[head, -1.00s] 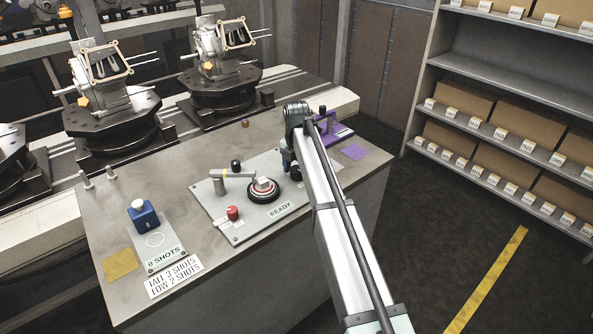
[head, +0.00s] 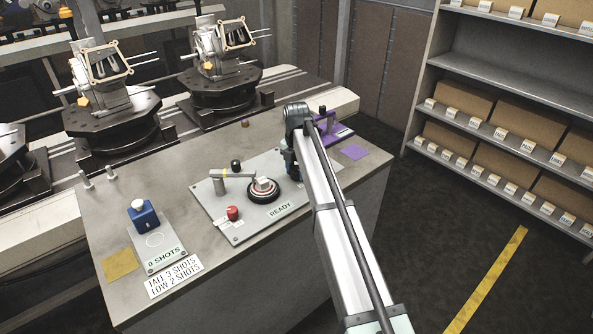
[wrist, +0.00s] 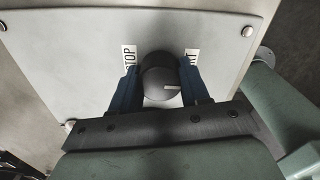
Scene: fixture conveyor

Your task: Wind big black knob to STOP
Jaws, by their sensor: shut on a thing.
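The big black knob (wrist: 160,82) is on a light grey panel (wrist: 85,60) in the wrist view, with a white pointer mark on its face that points right. My gripper (wrist: 160,78) has its two blue fingers on either side of the knob and is shut on it. A label reading STOP (wrist: 129,58) is at the upper left of the knob. A second label (wrist: 192,62), partly hidden by the right finger, is at its upper right. In the head view my arm hides the knob and my fingertips.
The panel's READY plate (head: 281,210), a red button (head: 233,213), a lever (head: 232,174) and a round black dial (head: 263,190) lie left of my arm. A purple fixture (head: 335,133) stands behind it. A blue block (head: 143,215) stands at the left of the bench.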

